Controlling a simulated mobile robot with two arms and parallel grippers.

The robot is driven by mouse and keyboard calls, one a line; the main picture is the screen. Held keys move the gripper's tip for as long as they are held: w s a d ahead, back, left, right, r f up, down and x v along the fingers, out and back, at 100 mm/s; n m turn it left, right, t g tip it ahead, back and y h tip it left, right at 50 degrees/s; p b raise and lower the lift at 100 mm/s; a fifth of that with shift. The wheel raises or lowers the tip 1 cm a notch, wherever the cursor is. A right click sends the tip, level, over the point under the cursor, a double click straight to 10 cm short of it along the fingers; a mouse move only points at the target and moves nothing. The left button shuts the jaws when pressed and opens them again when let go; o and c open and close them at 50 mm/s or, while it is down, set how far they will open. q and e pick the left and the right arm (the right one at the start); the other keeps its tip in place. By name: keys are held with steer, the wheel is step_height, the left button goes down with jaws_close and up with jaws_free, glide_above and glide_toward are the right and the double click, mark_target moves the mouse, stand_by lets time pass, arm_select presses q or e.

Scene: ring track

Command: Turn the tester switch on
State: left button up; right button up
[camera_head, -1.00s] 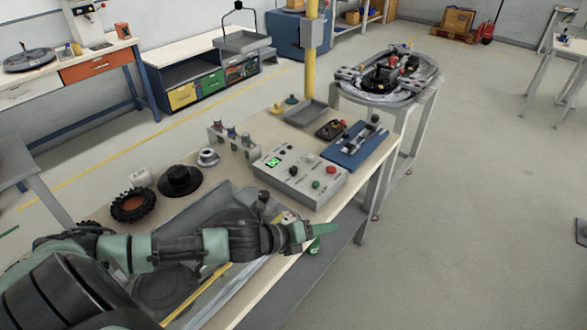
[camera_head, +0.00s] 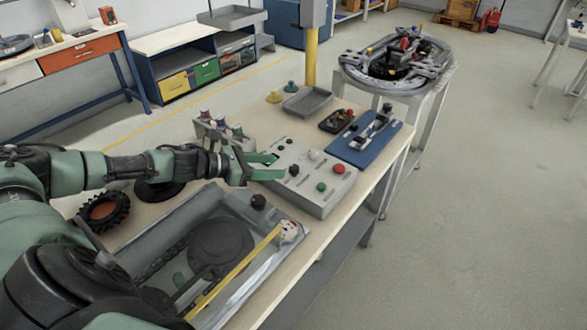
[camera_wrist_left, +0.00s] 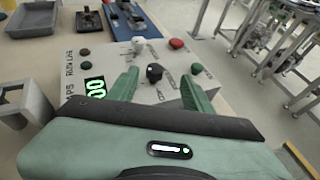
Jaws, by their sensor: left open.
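The tester (camera_head: 318,203) is a grey box on the bench, with a black knob (camera_head: 294,170), a white knob (camera_head: 314,155), a red button (camera_head: 339,169) and a green button (camera_head: 321,187) on its top. My left gripper (camera_head: 272,166) is open over the tester's left part, its green fingers pointing at the black knob. In the left wrist view the black knob (camera_wrist_left: 154,72) lies between the open fingers (camera_wrist_left: 160,86), apart from both, with lettering beside it. The green display (camera_wrist_left: 95,87) shows left of the fingers. In the head view the arm hides the display. My right gripper is out of view.
A grey tray (camera_head: 178,228) with a yellow bar and a dark disc lies in front of the tester. A blue plate (camera_head: 352,149), a small grey tray (camera_head: 308,96) and a grey stand (camera_head: 207,124) surround it. A black tyre (camera_head: 124,211) sits at left.

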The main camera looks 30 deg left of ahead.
mark_target(293, 167)
arm_select(q)
steer(key=p+x, duration=0.1)
steer(key=x, duration=0.1)
steer(key=p+x, duration=0.1)
steer(key=x, duration=0.2)
steer(key=p+x, duration=0.1)
steer(key=x, duration=0.1)
steer(key=shift+w+a+f, duration=0.2)
steer(key=shift+w+f, duration=0.1)
steer(key=shift+w, duration=0.05)
steer(key=shift+w+d+f, duration=0.1)
steer(key=shift+w+f, duration=0.2)
steer(key=shift+w, duration=0.05)
steer(key=shift+s, duration=0.1)
steer(key=shift+c, duration=1)
jaws_close()
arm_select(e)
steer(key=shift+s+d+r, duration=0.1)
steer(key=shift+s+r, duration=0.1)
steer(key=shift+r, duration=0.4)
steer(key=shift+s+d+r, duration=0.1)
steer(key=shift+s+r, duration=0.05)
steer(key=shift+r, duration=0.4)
